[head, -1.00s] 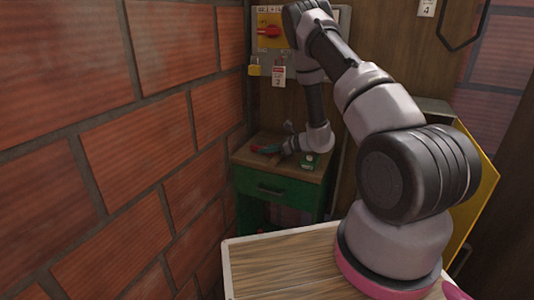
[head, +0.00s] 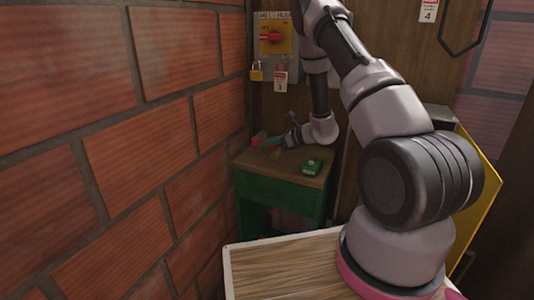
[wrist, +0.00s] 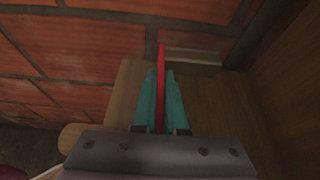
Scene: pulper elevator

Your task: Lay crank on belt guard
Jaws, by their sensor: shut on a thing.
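My gripper (head: 262,139) is above the wooden top of the green cabinet in the head view. In the wrist view its teal fingers (wrist: 160,85) are shut on a thin red bar (wrist: 162,60), which I take as part of the crank. The bar sticks out past the fingertips. The rest of the crank's shape is hard to make out. A yellow panel (head: 484,205) stands at the right, partly behind my arm; it may be the belt guard, but I cannot tell for sure.
The green cabinet (head: 275,195) stands against the brick wall (head: 120,150), with a small green box (head: 312,166) on its top. A switch panel with a red handle (head: 273,37) and a yellow padlock (head: 256,74) are on the wall behind.

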